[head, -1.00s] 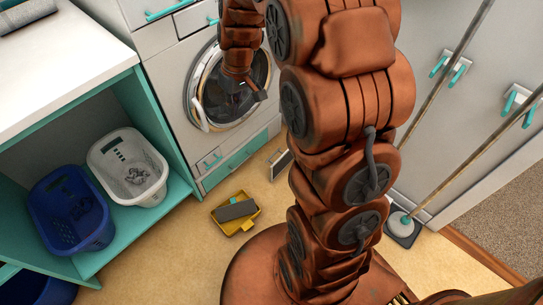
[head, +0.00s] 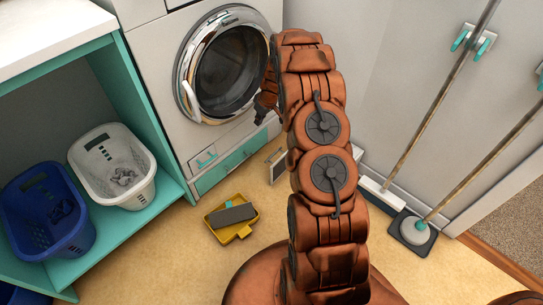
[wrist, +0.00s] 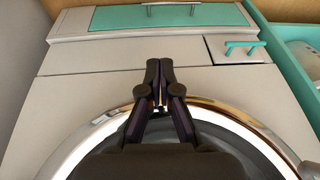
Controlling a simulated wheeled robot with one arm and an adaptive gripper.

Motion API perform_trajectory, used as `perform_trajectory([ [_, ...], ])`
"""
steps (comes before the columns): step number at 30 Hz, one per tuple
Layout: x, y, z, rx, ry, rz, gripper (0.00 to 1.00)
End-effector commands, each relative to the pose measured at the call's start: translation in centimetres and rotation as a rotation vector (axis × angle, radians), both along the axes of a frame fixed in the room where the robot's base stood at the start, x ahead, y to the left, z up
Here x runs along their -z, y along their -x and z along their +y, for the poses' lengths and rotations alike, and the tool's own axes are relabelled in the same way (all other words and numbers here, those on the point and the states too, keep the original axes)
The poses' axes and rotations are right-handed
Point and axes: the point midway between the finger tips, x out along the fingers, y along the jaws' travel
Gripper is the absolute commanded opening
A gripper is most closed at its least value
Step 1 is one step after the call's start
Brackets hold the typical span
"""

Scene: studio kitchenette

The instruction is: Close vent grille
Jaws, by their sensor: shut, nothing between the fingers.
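A small framed panel, which looks like the vent grille (head: 277,165), stands low at the wall just right of the washing machine. It appears swung out at an angle, but its slats are too small to make out. My gripper (head: 262,114) is in front of the washer's lower right front, above and slightly left of the panel, and apart from it. In the wrist view my gripper (wrist: 160,72) is shut and empty, over the lower rim of the round washer door. The grille does not show in the wrist view.
The washing machine (head: 150,62) has a round door (head: 188,98) and a teal lower drawer (head: 226,168). A yellow dustpan (head: 243,232) lies on the floor. White (head: 140,190) and blue (head: 75,240) baskets sit in the left shelf. A mop (head: 412,232) stands at right.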

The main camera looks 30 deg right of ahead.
Motion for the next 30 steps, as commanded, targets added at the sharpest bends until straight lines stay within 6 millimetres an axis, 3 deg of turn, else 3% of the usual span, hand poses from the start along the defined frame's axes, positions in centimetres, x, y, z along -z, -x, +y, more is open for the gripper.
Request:
perform_trajectory([
  [1, 3.3, -0.1, -1.1, 0.002, 0.005, -0.006, 0.0],
  [3, 6.0, -0.4, -2.4, 0.003, 0.014, -0.017, 0.0],
  [9, 11.3, -0.8, -5.1, -0.001, 0.041, -0.045, 0.0],
  [13, 12.9, -0.8, -5.9, -0.003, 0.051, -0.051, 0.0],
  [23, 14.4, -1.3, -6.0, -0.003, 0.054, -0.055, 0.0],
  [30, 17.3, -2.1, -5.6, -0.005, 0.052, -0.053, 0.0],
])
